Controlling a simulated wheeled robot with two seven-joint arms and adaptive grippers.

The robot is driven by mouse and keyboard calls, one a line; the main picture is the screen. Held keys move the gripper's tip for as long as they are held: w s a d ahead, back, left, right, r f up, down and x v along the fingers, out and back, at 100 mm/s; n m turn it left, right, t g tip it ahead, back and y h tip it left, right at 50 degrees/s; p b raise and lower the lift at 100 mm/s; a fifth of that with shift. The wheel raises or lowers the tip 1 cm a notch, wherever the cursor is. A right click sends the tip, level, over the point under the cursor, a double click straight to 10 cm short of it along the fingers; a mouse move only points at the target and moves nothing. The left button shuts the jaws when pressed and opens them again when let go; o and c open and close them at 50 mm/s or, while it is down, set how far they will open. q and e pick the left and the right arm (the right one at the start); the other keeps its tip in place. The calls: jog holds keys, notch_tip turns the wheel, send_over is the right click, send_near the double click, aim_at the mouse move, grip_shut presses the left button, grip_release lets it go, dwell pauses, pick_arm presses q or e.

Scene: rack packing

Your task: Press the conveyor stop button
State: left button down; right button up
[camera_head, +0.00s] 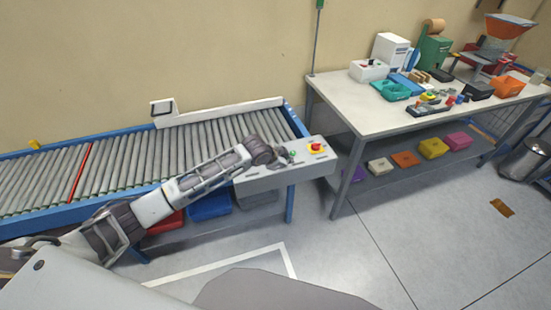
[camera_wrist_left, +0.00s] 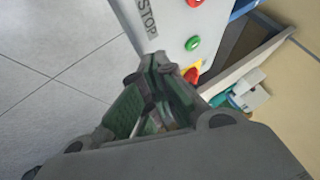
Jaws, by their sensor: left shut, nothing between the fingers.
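The control panel (camera_head: 262,177) is a pale box at the right end of the conveyor. It carries a red mushroom button on a yellow base (camera_head: 316,147) and a green button (camera_head: 292,153). The left wrist view shows the panel (camera_wrist_left: 168,30) with STOP lettering (camera_wrist_left: 147,18), a red button (camera_wrist_left: 194,2), the green button (camera_wrist_left: 192,43) and the mushroom button (camera_wrist_left: 192,76), partly hidden by my fingers. My left gripper (camera_head: 284,158) is shut and empty over the panel, beside the green button; it also shows in the wrist view (camera_wrist_left: 165,65). Contact cannot be told. My right gripper is out of view.
The roller conveyor (camera_head: 130,155) with blue rails runs left from the panel. A worktable (camera_head: 350,107) with bins, boxes and tools stands close to its right. Blue and red bins (camera_head: 210,205) sit under the conveyor.

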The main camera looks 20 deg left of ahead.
pick_arm(q)
jog(key=w+a+r+m+t, duration=0.1)
jog(key=w+a+r, duration=0.4)
jog(key=w+r, duration=0.1)
jog(key=shift+w+a+r, duration=0.15)
jog(key=shift+a+r, duration=0.1)
jog(key=shift+r, duration=0.6)
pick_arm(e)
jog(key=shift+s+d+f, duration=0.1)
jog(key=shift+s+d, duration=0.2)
pick_arm(q)
jog(key=shift+f, duration=0.2)
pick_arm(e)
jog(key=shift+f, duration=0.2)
pick_arm(q)
jog(key=shift+f+b, duration=2.1)
jog(key=shift+b, duration=0.55)
jog(key=shift+f+b, duration=0.85)
jog(key=shift+b, duration=0.2)
jog(key=shift+f, duration=1.2)
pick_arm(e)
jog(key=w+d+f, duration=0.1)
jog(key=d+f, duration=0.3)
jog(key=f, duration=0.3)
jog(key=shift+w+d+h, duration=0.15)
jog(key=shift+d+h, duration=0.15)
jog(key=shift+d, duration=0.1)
